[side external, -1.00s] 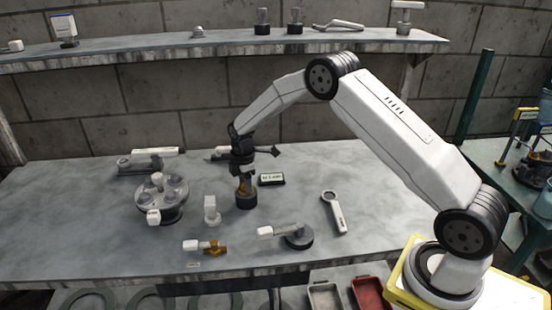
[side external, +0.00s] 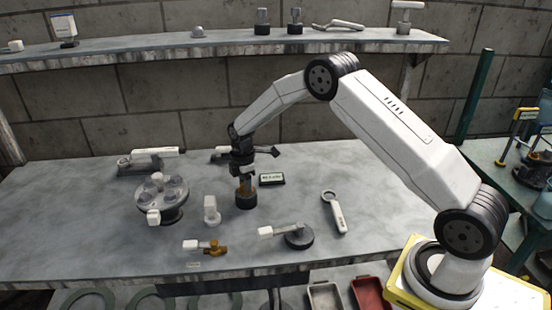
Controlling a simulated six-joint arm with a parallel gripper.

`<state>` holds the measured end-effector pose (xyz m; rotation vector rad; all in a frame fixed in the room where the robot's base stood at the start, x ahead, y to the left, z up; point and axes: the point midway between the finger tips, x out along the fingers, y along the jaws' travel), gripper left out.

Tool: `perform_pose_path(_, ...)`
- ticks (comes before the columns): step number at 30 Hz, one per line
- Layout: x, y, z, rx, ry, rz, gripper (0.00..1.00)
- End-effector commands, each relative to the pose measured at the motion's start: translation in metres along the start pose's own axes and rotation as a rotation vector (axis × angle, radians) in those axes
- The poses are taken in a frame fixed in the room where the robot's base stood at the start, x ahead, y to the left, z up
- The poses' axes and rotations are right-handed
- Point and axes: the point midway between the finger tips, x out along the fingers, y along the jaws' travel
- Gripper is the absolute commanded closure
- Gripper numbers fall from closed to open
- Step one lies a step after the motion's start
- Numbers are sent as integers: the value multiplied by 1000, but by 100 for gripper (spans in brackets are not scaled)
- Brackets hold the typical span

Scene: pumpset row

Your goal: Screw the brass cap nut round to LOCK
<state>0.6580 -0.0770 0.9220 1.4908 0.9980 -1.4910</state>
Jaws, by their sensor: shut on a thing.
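The brass cap nut (side external: 247,183) shows as a small brass-coloured part on top of a dark round base (side external: 246,201) on the bench, left of the picture's centre. My gripper (side external: 243,175) points straight down over it and is shut on the nut. The fingers cover much of the nut, so its marks and how far it is turned cannot be read. A small dark plate with a pale label (side external: 271,179) lies just right of the base; its lettering is too small to read.
Left of the base stand a white-topped block (side external: 211,210) and a round multi-knob fitting (side external: 162,198). In front are a brass valve with a white handle (side external: 208,246) and a lever on a dark disc (side external: 297,236). A ring-ended tool (side external: 334,212) lies right.

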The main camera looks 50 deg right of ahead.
Motion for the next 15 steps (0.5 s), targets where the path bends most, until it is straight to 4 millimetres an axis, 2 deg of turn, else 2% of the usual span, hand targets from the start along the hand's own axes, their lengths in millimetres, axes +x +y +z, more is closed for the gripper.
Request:
perform_pose_path(10,1,0,0,3,0,0,100)
perform_pose_path(15,2,0,0,61,0,0,100)
